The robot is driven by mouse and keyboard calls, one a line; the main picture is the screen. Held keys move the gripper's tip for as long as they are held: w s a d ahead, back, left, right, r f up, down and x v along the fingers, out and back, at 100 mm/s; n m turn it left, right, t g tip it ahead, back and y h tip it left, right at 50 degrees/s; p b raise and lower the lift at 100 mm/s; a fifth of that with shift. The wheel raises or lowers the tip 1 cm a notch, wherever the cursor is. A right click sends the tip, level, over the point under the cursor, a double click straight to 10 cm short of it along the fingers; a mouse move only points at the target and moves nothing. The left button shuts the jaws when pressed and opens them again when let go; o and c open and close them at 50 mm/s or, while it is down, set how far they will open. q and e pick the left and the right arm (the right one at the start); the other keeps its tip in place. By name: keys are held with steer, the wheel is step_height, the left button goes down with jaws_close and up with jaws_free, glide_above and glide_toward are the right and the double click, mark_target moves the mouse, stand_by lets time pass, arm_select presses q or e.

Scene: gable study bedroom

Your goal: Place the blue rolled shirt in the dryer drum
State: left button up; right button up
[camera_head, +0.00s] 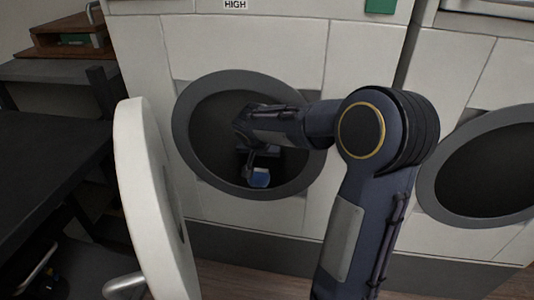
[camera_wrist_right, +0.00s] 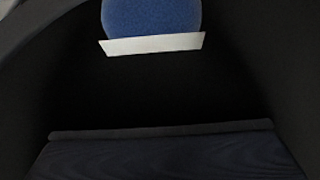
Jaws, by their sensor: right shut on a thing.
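The blue rolled shirt (camera_head: 260,178) is inside the dark opening of the dryer drum (camera_head: 215,130), low and near the front rim. In the right wrist view the blue roll (camera_wrist_right: 152,17) shows at the top edge, with a pale strip across its lower side. My right arm reaches through the round opening from the right. My right gripper (camera_head: 252,167) is shut on the shirt; its fingers are small and dark in the head view. The drum's inside is very dark, so I cannot tell whether the shirt touches the drum. My left gripper is not in view.
The white round dryer door (camera_head: 148,205) stands open at the left of the opening. The grey rim (camera_head: 188,150) surrounds my arm. A second machine with a dark round opening (camera_head: 490,165) stands at the right. A dark table (camera_head: 45,165) is at the left.

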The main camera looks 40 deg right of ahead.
steer(key=w+d, duration=0.4)
steer(key=d, duration=0.1)
steer(key=shift+d+b, duration=0.1)
steer(key=shift+b, duration=0.2)
steer(key=f+b, duration=0.1)
steer(key=f, duration=0.1)
steer(key=f+b, duration=0.1)
steer(key=shift+w+d+f+b, duration=0.25)
steer(key=shift+w+f+b, duration=0.05)
steer(key=shift+f+b, duration=0.1)
steer(key=shift+r, duration=0.15)
steer(key=o, duration=1.1)
steer(key=shift+f, duration=0.2)
steer(key=shift+c, duration=0.2)
